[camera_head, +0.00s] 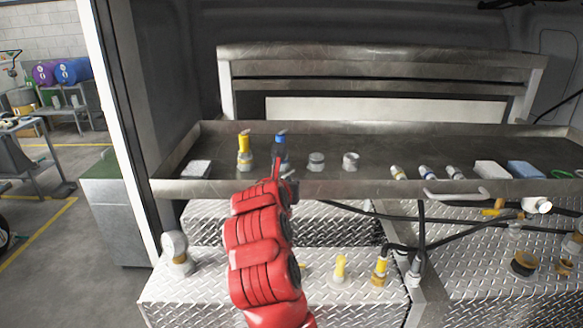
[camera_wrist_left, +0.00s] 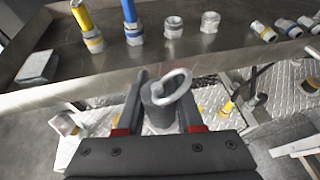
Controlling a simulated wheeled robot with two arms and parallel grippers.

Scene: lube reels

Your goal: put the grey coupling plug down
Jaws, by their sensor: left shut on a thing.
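My left gripper (camera_wrist_left: 160,112) is shut on the grey coupling plug (camera_wrist_left: 158,114), a dark grey cylinder with a lighter ring on top, held between its two fingers. In the head view my left gripper (camera_head: 288,178) is at the front edge of the metal tray (camera_head: 420,188), and the plug is mostly hidden by my red arm. In the wrist view the plug appears on the near side of the tray's front wall. My right gripper is not in view.
In the tray stand a yellow-topped fitting (camera_head: 244,152), a blue-topped one (camera_head: 280,150) and two short grey ones (camera_head: 316,161) (camera_head: 350,161). A white block (camera_head: 196,169) lies at the left. Several small fittings lie to the right. Below is a diamond-plate step with capped ports (camera_head: 340,270) and hoses.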

